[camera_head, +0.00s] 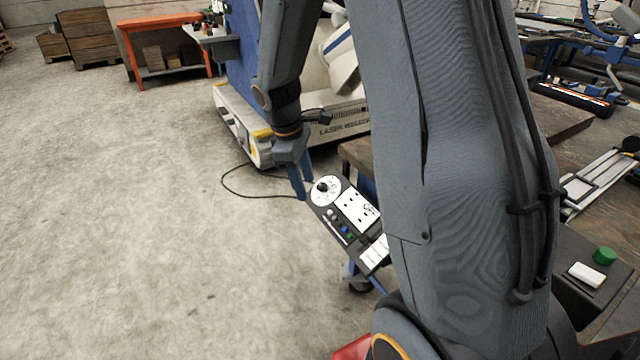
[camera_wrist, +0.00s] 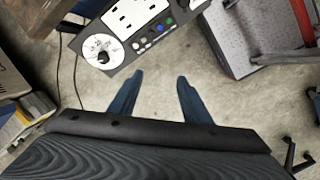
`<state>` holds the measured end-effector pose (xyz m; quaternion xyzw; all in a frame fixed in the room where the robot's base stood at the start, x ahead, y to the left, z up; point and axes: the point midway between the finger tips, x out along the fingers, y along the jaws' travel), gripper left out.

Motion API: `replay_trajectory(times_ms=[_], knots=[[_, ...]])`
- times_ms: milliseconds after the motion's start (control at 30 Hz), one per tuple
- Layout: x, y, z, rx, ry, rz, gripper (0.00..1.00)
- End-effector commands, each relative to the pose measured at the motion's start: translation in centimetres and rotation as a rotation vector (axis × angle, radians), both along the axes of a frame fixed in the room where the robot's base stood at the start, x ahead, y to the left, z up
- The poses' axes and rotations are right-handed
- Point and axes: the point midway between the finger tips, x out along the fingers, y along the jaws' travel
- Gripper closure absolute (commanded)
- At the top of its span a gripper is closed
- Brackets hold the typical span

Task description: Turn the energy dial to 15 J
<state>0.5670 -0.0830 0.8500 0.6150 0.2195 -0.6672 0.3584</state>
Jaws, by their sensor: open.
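The energy dial (camera_head: 326,187) is a white round face with a black knob at the upper left end of the dark control panel (camera_head: 330,227). In the wrist view the dial (camera_wrist: 101,46) shows at the upper left, with small markings around the knob that I cannot read. My gripper (camera_head: 303,196) is just left of the dial in the head view, pointing down. In the wrist view my gripper (camera_wrist: 160,76) has its two blue fingers apart with only floor between them. It is open, empty and apart from the knob.
The panel also carries a white socket plate (camera_head: 357,208) and several coloured buttons (camera_head: 345,231). A black cable (camera_head: 224,188) lies on the floor at the left. A red-and-grey step (camera_wrist: 256,36) stands at the wrist view's upper right. Floor (camera_head: 150,240) at left is clear.

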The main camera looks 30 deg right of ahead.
Motion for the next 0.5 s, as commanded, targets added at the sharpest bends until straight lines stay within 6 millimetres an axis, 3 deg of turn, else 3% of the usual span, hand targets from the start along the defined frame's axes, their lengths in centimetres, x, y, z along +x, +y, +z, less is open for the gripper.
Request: replay_trajectory(times_ms=[33,200,333,500], knots=[[2.4,-1.4,-1.3,-0.030,0.022,0.093,0.56],[8.6,-5.2,-4.0,-0.124,0.094,0.386,0.56],[11.3,-7.1,-5.4,-0.171,0.136,0.527,0.56],[12.7,-8.1,-6.4,-0.197,0.163,0.605,0.56]])
